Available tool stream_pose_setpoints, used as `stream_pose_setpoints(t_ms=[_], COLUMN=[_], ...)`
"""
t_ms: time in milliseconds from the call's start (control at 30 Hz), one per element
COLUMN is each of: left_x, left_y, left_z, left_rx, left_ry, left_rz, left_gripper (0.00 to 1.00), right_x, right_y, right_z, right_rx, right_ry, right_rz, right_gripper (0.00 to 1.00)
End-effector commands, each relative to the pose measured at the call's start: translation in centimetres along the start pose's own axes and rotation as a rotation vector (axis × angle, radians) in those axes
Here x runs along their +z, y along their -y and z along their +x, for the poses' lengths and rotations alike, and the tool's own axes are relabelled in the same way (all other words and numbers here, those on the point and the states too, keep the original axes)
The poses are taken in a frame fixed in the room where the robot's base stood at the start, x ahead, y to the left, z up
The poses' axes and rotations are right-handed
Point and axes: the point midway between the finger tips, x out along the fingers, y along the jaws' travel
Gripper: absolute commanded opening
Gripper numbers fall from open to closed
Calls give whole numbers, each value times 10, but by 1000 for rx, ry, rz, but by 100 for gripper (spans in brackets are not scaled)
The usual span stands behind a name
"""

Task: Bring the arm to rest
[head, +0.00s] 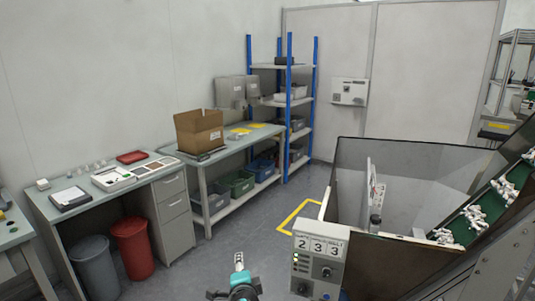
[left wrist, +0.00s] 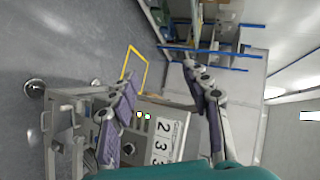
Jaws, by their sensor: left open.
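My left gripper (head: 239,268) shows small at the bottom edge of the head view, left of the machine's control panel. In the left wrist view, its two purple-lined fingers (left wrist: 160,76) are spread apart with nothing between them. It hangs in free air above the grey floor (head: 225,262). The control panel (head: 318,262) with the digits 2 3 3 is also seen behind the fingers in the left wrist view (left wrist: 152,138). My right gripper is in neither view.
The machine's dark hopper (head: 415,258) with a green-belted conveyor (head: 475,218) fills the right. A desk (head: 180,215) with trays, a red bin (head: 133,247) and a grey bin (head: 95,267) stand left. A workbench with a cardboard box (head: 199,131) and blue-post shelving (head: 289,105) stand behind.

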Motion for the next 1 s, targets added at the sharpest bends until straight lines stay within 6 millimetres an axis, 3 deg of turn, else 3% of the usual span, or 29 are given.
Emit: stream_pose_setpoints(t_ms=[33,200,400,600,700,1000], left_x=[24,88,139,158,159,159], left_y=[5,-1,-35,-76,-90,-97], left_z=[-16,-73,-150,-210,-226,-236], left_rx=[35,164,308,422,455,477], left_ry=[36,153,283,376,401,414], left_rz=[-91,-428,-818,-1124,-1211,-1263], left_gripper=[48,48,48,48,48,48], right_x=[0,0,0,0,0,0], right_y=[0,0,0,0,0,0], right_z=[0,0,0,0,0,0], right_rx=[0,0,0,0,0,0], right_ry=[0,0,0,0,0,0], right_rz=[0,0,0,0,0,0], right_gripper=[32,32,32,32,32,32])
